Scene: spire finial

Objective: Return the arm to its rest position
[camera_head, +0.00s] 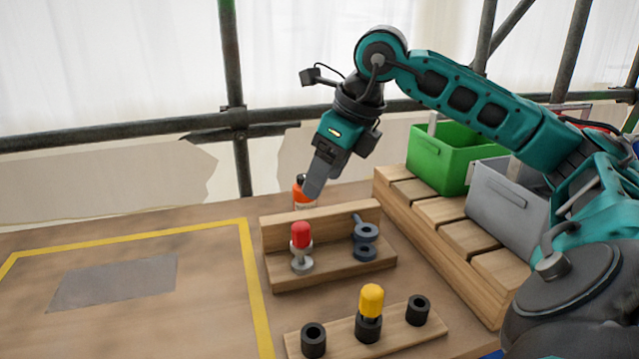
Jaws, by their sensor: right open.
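My right arm comes in from the right in the head view, and its gripper (318,176) points down above the back of a wooden rack. The jaws are open, though seen nearly edge-on, and I see nothing between them. The rack (330,273) carries a red-topped piece (301,236) on a grey foot and grey ring-like parts (365,240). An orange bottle (302,194) stands behind the rack, partly hidden by the gripper fingers. My left gripper is not in view.
A front wooden strip (390,333) holds black cups, the middle one with a yellow-topped piece (371,299). A green bin (442,160) and grey bin (505,200) stand on a slatted platform (440,212) at right. Yellow tape (252,270) bounds a clear area with a grey patch (115,283).

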